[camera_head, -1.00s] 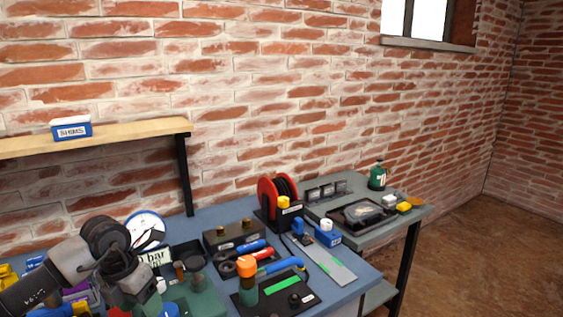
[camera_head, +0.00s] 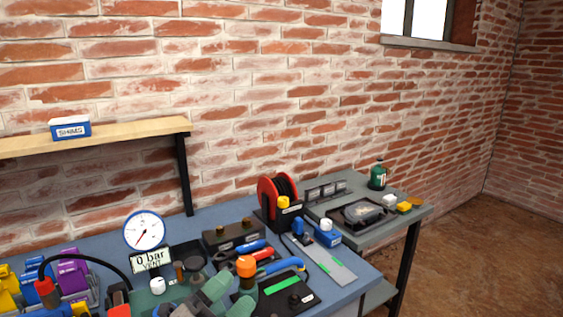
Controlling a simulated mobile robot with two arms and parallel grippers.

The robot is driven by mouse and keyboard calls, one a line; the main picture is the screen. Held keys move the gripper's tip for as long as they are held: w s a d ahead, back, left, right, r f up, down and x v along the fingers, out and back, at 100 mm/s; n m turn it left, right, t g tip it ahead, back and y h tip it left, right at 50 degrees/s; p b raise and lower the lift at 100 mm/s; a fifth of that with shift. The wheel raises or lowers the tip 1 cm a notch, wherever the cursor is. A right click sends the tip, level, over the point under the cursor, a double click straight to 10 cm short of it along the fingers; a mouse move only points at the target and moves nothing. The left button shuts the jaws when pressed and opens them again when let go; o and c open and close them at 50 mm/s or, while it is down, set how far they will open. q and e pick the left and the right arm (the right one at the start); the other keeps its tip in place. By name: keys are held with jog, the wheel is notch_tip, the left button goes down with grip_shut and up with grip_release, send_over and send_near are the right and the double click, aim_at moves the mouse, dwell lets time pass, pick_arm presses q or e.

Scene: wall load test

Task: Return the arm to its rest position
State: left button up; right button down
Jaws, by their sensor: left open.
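My left gripper (camera_head: 212,297) shows only in part, low in the head view at the bottom edge, as grey-green pieces in front of the bench equipment. It is open, and I see nothing held in it. The rest of the left arm is below the picture. The blue bench top (camera_head: 347,291) lies around and behind it. A white dial gauge (camera_head: 144,231) stands behind and to its left, above a sign (camera_head: 152,261) reading "0 bar VENT". My right gripper is not in view.
A wooden shelf (camera_head: 130,129) with a blue and white SHIMS box (camera_head: 70,129) is on the brick wall. A red reel (camera_head: 277,196) stands mid-bench. A grey side table (camera_head: 402,219) holds a green bottle (camera_head: 378,175). Purple and yellow bins (camera_head: 73,278) are at left. Open floor is at right.

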pick_arm(q)
jog(key=s+a+f+n+g+y, duration=0.1)
jog(key=s+a+f+n+y, duration=0.2)
jog(key=a+f+n+y, duration=0.45)
jog(key=s+a+f+n+g+y, duration=0.2)
jog(key=s+a+f+n+y, duration=0.2)
jog(key=f+n+y, duration=0.6)
jog(key=s+f+n+g+h, duration=0.1)
jog(key=s+f+n+g, duration=0.15)
jog(key=s+g, duration=0.4)
jog(key=s+f+n+g+h, duration=0.1)
jog(key=s+f+n+g, duration=0.2)
jog(key=s, duration=0.7)
notch_tip(320, 180, down, 27)
jog(key=s+m+g, duration=0.1)
jog(key=m+g, duration=0.1)
jog(key=s+a+f, duration=0.2)
jog(key=s+f, duration=0.5)
jog(key=s, duration=0.1)
jog(key=s+a+f+p, duration=0.1)
jog(key=s+f, duration=0.7)
jog(key=shift+a+f+g, duration=0.15)
jog(key=shift+a+g, duration=0.2)
